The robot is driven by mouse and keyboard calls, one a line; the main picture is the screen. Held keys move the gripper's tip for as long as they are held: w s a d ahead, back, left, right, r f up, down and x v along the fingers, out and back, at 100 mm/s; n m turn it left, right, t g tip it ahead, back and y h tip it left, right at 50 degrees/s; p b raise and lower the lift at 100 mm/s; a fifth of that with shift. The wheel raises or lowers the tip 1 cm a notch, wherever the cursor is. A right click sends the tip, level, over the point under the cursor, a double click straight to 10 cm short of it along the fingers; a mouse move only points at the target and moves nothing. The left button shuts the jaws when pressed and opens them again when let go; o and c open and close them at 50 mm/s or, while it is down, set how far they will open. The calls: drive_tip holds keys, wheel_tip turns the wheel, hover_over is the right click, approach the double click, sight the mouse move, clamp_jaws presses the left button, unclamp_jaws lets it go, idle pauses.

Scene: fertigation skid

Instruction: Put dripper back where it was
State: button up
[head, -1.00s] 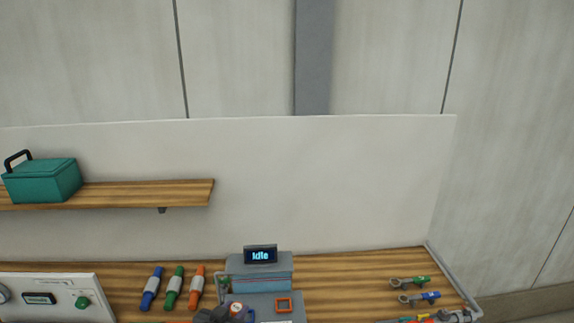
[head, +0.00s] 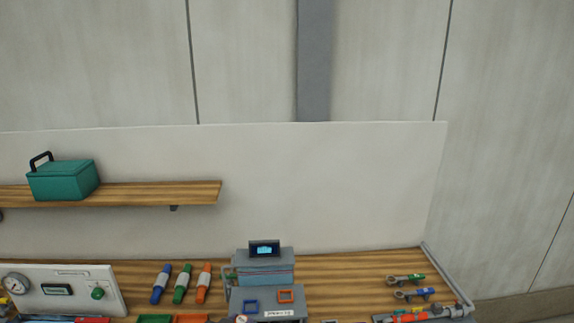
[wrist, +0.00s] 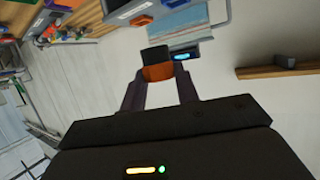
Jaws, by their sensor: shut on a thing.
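My gripper (wrist: 160,85) shows in the wrist view, its two dark fingers shut on a small block with an orange lower part and a dark upper part, apparently the dripper (wrist: 158,72). The dripper is held up in the air, with the bench behind it. In the head view neither the dripper nor the gripper can be made out clearly. A grey machine (head: 264,265) with a small lit display (head: 264,248) stands on the bench. It carries a blue square frame (head: 251,307) and an orange square frame (head: 286,296).
Blue, green and orange cylinders (head: 181,284) lie left of the machine. A panel with a gauge (head: 68,290) stands farther left. Green and blue ring-ended tools (head: 408,280) lie at the right. A teal box (head: 62,180) sits on the shelf (head: 150,193). Bare wood (head: 340,275) shows right of the machine.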

drive_tip(key=w+d+f+n+y+b, duration=0.1)
drive_tip(key=w+d+f, duration=0.25)
drive_tip(key=d, duration=0.55)
drive_tip(key=w+d+f+b, duration=0.1)
drive_tip(key=w+d+f, duration=0.1)
drive_tip(key=w+d, duration=0.5)
drive_tip(key=s+d+f+n+y, duration=0.1)
drive_tip(key=s+d+f, duration=0.1)
drive_tip(key=d+f, duration=0.1)
drive_tip(key=s+d+f+y+b, duration=0.1)
drive_tip(key=s+d+f, duration=0.1)
drive_tip(key=d+f, duration=0.2)
drive_tip(key=s+d+f+n+y, duration=0.1)
drive_tip(key=s+d+f, duration=0.1)
drive_tip(key=d+f, duration=0.2)
drive_tip(key=shift+s+d+f+n+t+b, duration=0.2)
drive_tip(key=shift+f+n+t+b, duration=0.1)
drive_tip(key=shift+b, duration=0.1)
drive_tip(key=shift+s+d+f, duration=0.1)
drive_tip(key=shift+s+f, duration=0.1)
